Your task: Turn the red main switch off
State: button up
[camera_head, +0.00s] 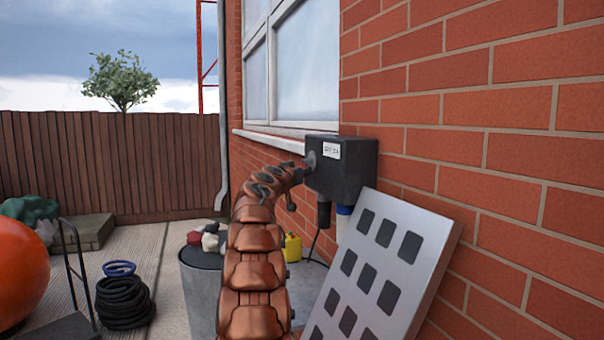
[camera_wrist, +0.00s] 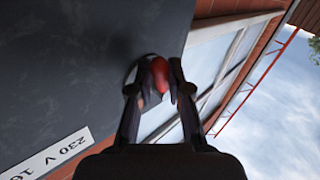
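The red switch (camera_wrist: 160,71) shows in the wrist view on the side of a dark grey box (camera_wrist: 75,60) labelled "230 V 16". My gripper (camera_wrist: 160,84) reaches it, with one dark finger on each side of the red part. The fingertips overlap its edges, and I cannot tell whether they press on it. My copper-coloured arm curves up to the box's left side.
A grey panel with dark squares (camera_head: 399,222) leans in front of the wall at lower right. A grey drum (camera_head: 203,284) with small items and a yellow container (camera_head: 292,247) stands behind my arm. A black coiled hose (camera_head: 124,303) and an orange ball (camera_head: 18,268) lie left.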

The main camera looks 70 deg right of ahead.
grip_shut()
